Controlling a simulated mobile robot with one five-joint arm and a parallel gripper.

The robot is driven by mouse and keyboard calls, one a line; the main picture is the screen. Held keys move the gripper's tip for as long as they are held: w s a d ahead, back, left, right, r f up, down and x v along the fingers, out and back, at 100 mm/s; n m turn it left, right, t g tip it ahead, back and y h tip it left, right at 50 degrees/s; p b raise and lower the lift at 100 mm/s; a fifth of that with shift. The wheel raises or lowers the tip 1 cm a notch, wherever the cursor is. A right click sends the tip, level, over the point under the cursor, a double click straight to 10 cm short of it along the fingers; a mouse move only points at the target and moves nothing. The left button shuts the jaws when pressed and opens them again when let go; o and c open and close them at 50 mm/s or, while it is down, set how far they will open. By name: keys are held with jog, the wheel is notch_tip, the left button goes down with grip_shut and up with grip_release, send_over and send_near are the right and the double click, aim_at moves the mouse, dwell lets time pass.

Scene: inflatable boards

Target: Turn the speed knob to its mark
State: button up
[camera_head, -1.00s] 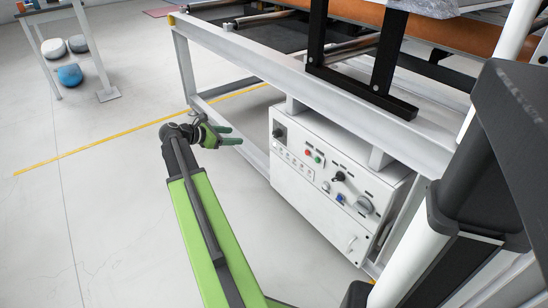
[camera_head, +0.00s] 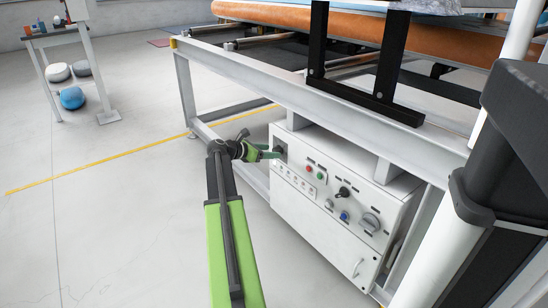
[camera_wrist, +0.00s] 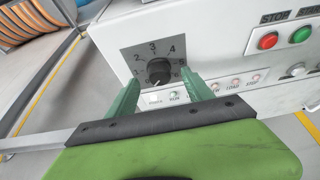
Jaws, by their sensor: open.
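The speed knob (camera_wrist: 158,72) is a round black knob on a grey dial plate (camera_wrist: 135,55) with numbers around it, in the wrist view. Its pointer direction and any target mark are too small to tell. My gripper (camera_wrist: 163,82) is open, with one green finger at the knob's lower left and the other at its lower right. I cannot tell whether either finger touches it. In the head view my gripper (camera_head: 272,152) is at the left end of the white control box (camera_head: 315,220), and its fingers partly hide the dial plate (camera_head: 281,143).
To the right on the box are a red button (camera_wrist: 268,41), a green button (camera_wrist: 300,34) and a row of small lamps (camera_wrist: 215,88). A black switch (camera_head: 343,192) and a grey rotary handle (camera_head: 371,222) are farther right. A frame beam (camera_head: 300,85) runs above the box.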

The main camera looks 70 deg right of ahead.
aim_at(277, 151)
jog(key=x, duration=0.2)
jog(key=shift+s+d+f, duration=0.1)
jog(key=shift+s+d, duration=0.1)
jog(key=shift+d, duration=0.1)
jog(key=c, duration=1.2)
jog(key=shift+d, duration=0.15)
grip_shut()
